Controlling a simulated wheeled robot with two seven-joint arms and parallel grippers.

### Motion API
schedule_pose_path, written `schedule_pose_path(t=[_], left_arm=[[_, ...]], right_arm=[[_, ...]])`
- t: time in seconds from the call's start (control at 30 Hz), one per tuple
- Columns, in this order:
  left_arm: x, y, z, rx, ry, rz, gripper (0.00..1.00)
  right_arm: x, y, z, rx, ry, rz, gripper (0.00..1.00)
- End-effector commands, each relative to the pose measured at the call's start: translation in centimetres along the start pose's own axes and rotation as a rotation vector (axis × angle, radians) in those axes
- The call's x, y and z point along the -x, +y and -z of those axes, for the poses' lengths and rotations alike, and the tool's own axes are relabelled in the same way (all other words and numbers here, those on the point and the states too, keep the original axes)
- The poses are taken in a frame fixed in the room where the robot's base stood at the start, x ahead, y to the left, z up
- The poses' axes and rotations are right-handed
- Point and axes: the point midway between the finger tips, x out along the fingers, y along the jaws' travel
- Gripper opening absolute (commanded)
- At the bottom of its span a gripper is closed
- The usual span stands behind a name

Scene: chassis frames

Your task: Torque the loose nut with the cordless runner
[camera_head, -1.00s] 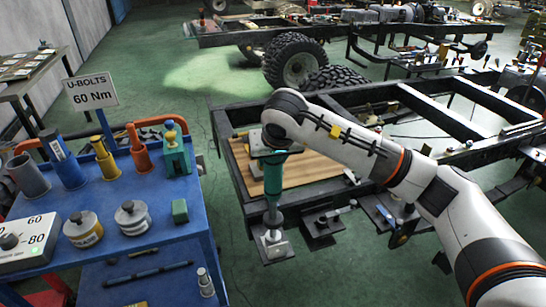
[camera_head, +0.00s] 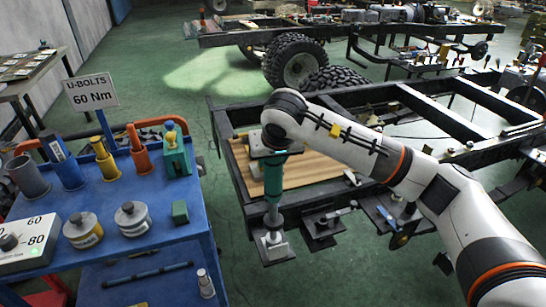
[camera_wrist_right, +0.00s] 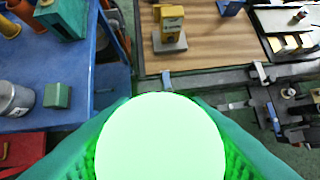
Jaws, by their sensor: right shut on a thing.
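The cordless runner (camera_head: 273,178) is green with a grey lower shaft, and stands about upright at the near left corner of the chassis frame. Its lower end meets a small metal bracket plate (camera_head: 278,252). The nut is hidden under the runner's end, so I cannot tell how it sits. My right gripper (camera_head: 270,150) is shut on the runner's upper part. In the right wrist view the runner's round end (camera_wrist_right: 160,140) glows pale green and blocks the view below. My left gripper is not in view.
A blue cart (camera_head: 150,245) at left carries coloured tool holders, sockets and a box with a dial (camera_head: 25,242). A sign (camera_head: 90,92) reads "U-BOLTS 60 Nm". The black chassis frame (camera_head: 420,100) extends right, with a wooden board (camera_head: 318,170) inside it. Green floor lies between cart and frame.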

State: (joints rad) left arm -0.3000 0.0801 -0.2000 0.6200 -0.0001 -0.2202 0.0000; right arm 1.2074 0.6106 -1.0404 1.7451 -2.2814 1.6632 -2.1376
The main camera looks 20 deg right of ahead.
Motion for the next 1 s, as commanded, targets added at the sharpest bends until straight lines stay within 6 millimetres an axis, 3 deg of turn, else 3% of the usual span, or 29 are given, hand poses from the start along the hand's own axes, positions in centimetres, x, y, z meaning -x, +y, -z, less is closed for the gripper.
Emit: schedule_pose_path(t=[0.6,1.0], left_arm=[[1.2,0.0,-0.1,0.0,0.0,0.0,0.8],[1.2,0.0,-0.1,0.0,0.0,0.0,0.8]], right_arm=[[2.4,-0.1,-1.5,-0.002,-0.01,-0.001,0.0],[2.6,-0.1,-1.6,-0.002,-0.011,-0.001,0.0]])
